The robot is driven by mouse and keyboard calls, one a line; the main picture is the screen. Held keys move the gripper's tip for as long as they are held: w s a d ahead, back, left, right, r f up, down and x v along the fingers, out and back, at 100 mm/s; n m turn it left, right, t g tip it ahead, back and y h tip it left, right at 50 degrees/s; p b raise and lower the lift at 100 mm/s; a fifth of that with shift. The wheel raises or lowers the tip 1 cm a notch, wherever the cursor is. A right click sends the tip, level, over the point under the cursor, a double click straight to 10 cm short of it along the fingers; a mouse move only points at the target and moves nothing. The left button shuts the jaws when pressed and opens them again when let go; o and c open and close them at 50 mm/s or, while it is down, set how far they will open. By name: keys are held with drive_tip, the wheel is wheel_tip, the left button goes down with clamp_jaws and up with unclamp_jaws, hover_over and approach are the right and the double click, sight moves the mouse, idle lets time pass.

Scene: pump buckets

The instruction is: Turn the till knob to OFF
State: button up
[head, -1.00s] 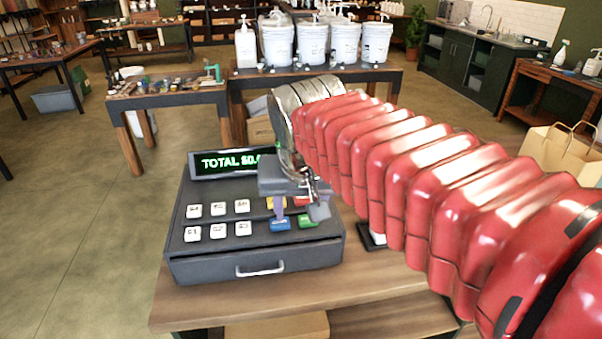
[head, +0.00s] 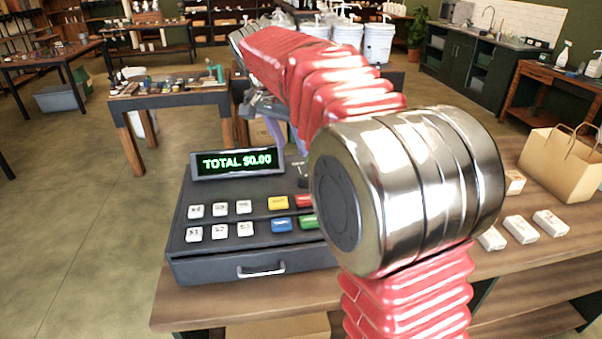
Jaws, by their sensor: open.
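The till (head: 260,262) is a dark grey register on the wooden counter, with a lit display (head: 237,162) reading TOTAL $0.00. A small dark part (head: 303,169) just right of the display looks like the knob; my arm partly covers that side, and its setting is not readable. My gripper (head: 272,132) is above and behind the display, partly hidden by the display and my red arm. Its purple fingers are apart, with nothing seen between them, and it is clear of the knob.
White keys (head: 219,220) and coloured keys (head: 281,225) are on the till's top. Small white boxes (head: 520,229) and a paper bag (head: 561,165) stand on the counter at right. White pump buckets (head: 347,42) stand on a table behind.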

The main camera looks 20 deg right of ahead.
sight(303, 177)
drive_tip(key=shift+w, duration=0.15)
drive_tip(key=x, duration=1.4)
drive_tip(key=shift+d+r, duration=0.1)
drive_tip(key=shift+c, duration=0.5)
drive_tip(key=c, duration=0.9)
drive_tip(key=shift+d, duration=0.1)
drive_tip(key=shift+c, duration=0.3)
drive_tip(key=shift+o, duration=0.2)
